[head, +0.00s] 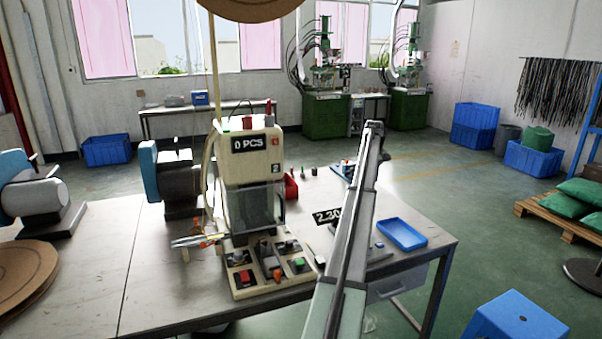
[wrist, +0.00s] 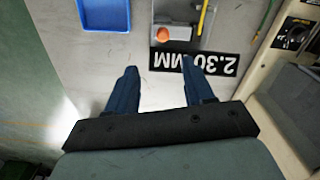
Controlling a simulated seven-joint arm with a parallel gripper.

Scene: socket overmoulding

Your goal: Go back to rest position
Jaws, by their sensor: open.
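My gripper (wrist: 158,67) shows in the wrist view with its two dark blue fingers spread apart and nothing between them. It hangs over the table's grey top, close to the black "2.30 MM" label (wrist: 193,65). In the head view my arm rises from the bottom edge across the right part of the table (head: 385,268). I cannot make out the fingers there. The arm covers part of the table behind it, and the label (head: 327,215) shows just left of it.
A cream machine (head: 252,160) reading "0 PCS" stands left of my arm. A blue tray (head: 402,234) lies to its right; it also shows in the wrist view (wrist: 97,14). An orange knob (wrist: 162,35) is near the fingers. A blue stool (head: 517,318) stands at lower right.

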